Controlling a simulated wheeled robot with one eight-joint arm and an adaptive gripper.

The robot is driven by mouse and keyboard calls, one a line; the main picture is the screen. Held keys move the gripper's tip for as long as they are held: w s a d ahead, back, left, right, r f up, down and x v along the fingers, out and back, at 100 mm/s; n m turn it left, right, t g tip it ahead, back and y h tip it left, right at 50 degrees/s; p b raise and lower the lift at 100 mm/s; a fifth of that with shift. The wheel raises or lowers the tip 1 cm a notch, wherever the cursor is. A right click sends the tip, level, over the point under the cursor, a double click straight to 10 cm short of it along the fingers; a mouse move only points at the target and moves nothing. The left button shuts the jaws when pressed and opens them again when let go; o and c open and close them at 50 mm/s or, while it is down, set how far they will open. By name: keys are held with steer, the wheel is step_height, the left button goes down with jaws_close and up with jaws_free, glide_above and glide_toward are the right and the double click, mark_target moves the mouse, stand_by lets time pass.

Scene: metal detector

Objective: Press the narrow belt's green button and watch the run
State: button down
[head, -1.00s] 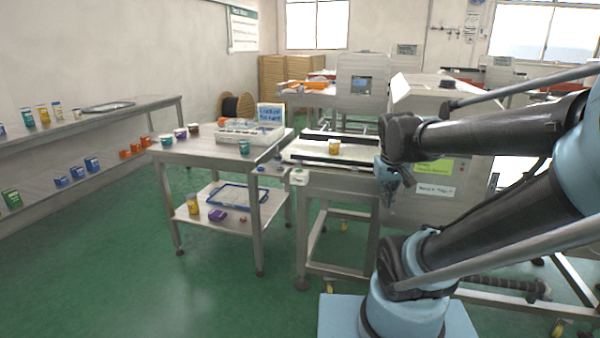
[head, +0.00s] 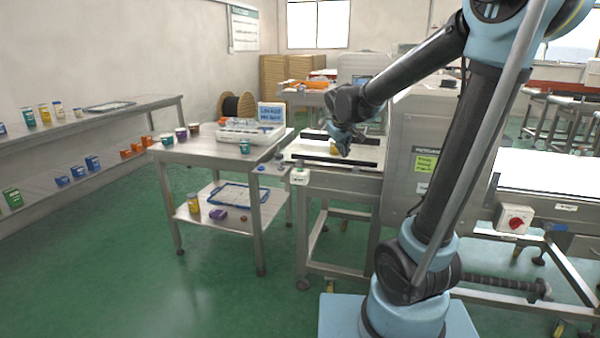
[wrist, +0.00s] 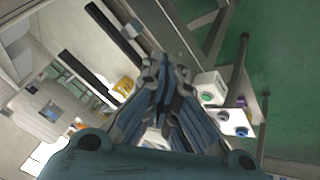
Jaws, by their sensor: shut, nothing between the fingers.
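The green button sits on a small white box (head: 299,176) at the near left corner of the narrow belt's frame in the head view. In the wrist view the green button (wrist: 207,97) shows clearly, to the right of my fingers and apart from them. The narrow belt (head: 308,148) is pale between dark rails. A yellow jar (head: 333,150) stands on it, partly hidden by my gripper; it also shows in the wrist view (wrist: 124,86). My gripper (head: 344,153) is shut and empty, pointing down over the belt area, right of the button box.
A steel cart (head: 200,150) stands left of the belt, with several small jars, a white tray and a blue-lettered sign (head: 271,113). A grey detector housing (head: 408,150) stands to the right. A box with a red switch (head: 515,218) is farther right. Green floor is free in front.

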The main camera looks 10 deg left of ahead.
steer(key=w+a+n+t, duration=0.1)
steer(key=w+a+n, duration=0.1)
steer(key=w+a, duration=0.55)
steer(key=n+t+y, duration=0.1)
glide_above(298, 169)
steer(key=f, duration=0.1)
steer(key=shift+w, duration=0.2)
steer(key=shift+f, duration=4.4)
